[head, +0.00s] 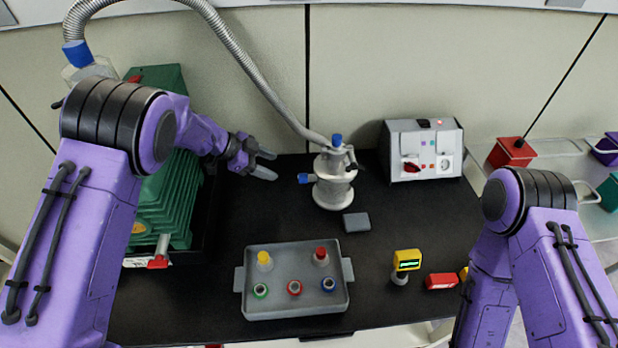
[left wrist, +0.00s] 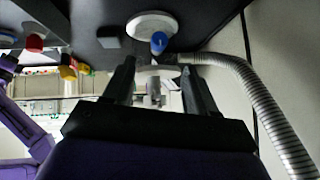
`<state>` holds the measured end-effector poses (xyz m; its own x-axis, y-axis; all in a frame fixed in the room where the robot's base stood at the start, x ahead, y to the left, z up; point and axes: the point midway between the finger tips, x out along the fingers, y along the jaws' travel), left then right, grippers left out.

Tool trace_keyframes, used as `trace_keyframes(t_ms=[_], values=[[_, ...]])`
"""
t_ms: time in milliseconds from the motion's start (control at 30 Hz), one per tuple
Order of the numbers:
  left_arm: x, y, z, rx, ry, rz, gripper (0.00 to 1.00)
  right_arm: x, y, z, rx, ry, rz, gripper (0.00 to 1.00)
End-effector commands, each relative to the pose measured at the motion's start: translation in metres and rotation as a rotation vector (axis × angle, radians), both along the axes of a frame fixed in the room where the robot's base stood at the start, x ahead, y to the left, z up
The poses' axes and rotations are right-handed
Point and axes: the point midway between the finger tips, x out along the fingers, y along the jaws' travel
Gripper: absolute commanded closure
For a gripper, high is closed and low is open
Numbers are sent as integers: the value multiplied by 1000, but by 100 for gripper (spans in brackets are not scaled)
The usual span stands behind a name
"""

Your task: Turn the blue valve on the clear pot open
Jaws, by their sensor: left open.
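A pale grey, partly see-through pot (head: 333,190) stands upright at the back middle of the black table. A blue valve handle (head: 305,178) sticks out from its left side, and a blue piece (head: 337,140) tops it. My left gripper (head: 268,164) is open and empty, to the left of the pot, pointing at it and apart from the blue handle. In the left wrist view a blue knob (left wrist: 158,42) shows just above the gap between the open fingers (left wrist: 158,82), in front of the pot's round pale base (left wrist: 152,22). My right gripper is out of view.
A ribbed hose (head: 255,75) runs from the pot to a clear vessel (head: 85,70) with a blue fitting, behind my left arm. A grey control box (head: 423,151) stands right of the pot. A grey block (head: 356,222) and a tray (head: 270,306) lie in front. Green stacked trays (head: 170,200) stand left.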

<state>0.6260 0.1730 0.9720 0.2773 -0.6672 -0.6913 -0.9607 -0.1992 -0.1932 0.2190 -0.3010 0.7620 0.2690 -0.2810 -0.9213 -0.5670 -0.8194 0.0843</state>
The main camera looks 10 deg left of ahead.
Motion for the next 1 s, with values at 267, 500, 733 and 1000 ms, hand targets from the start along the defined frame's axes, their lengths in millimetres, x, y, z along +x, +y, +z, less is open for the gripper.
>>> trace_keyframes(t_ms=[267, 500, 733, 1000], values=[[13, -35, -35, 4, 2, -6, 43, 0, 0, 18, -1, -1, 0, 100], [26, -64, -65, 3, -1, -5, 43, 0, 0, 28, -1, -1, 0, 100], [29, -71, -73, 2, 0, -3, 43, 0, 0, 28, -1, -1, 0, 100], [29, -70, -73, 3, -2, -3, 89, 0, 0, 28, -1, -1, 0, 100]])
